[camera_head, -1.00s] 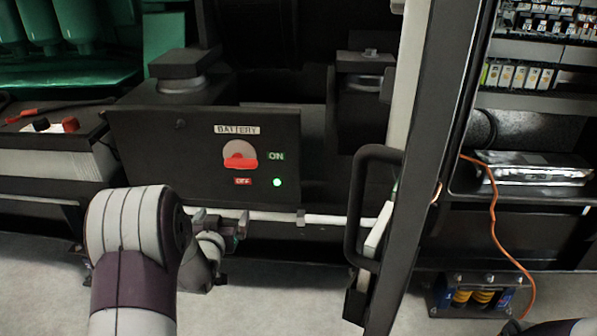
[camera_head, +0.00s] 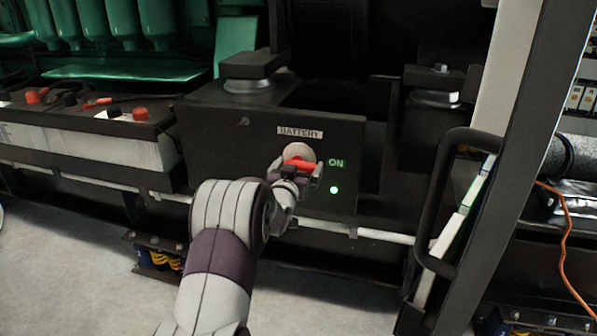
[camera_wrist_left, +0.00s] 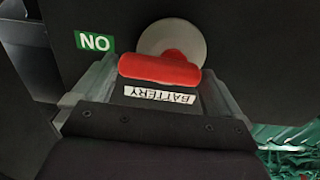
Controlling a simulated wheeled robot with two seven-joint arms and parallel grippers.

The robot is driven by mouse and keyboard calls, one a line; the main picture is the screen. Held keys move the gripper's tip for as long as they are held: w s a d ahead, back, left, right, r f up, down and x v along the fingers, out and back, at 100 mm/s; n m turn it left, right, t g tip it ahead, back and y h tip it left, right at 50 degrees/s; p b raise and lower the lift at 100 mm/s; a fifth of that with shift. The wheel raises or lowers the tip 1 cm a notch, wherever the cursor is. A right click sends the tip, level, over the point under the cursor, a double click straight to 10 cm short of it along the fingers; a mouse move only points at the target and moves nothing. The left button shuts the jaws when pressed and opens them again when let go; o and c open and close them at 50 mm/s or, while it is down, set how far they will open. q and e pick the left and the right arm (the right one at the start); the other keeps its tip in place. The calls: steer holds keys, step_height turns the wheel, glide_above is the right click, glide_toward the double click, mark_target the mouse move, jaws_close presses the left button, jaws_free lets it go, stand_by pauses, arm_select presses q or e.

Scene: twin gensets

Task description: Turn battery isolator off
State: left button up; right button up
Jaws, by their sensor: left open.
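The battery isolator has a red handle (camera_head: 299,164) on a pale round disc (camera_head: 302,151), set in a dark panel (camera_head: 230,150) under a BATTERY label (camera_head: 300,132). A green ON label (camera_head: 336,163) and a lit green lamp (camera_head: 334,190) are right of it. My left gripper (camera_head: 296,177) is open at the handle, partly covering it and hiding the OFF label. In the left wrist view, which is upside down, the red handle (camera_wrist_left: 160,69) lies crosswise between the spread fingers of the gripper (camera_wrist_left: 157,82). Contact cannot be told. My right gripper is out of view.
A door frame with a black handle (camera_head: 445,205) stands right of the panel. A battery with red and black terminals (camera_head: 125,140) is at left. A pale pipe (camera_head: 385,236) runs below the panel. Bare floor (camera_head: 80,240) lies at lower left.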

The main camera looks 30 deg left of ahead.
arm_select(q)
steer(key=c, duration=0.7)
steer(key=shift+m, duration=0.3)
steer(key=m, duration=0.2)
steer(key=m+b, duration=0.1)
steer(key=m, duration=0.3)
steer(key=shift+f+b, duration=0.4)
steer(key=shift+s+a+f+m+b, duration=0.15)
steer(key=shift+m+b, duration=0.65)
steer(key=shift+m, duration=1.05)
steer(key=shift+w+a+f+m+b, duration=0.1)
steer(key=shift+m+b, duration=0.7)
steer(key=shift+m, duration=1.1)
steer(key=shift+s+a+f+m+b, duration=0.15)
steer(key=shift+m+b, duration=0.65)
steer(key=shift+m, duration=1.35)
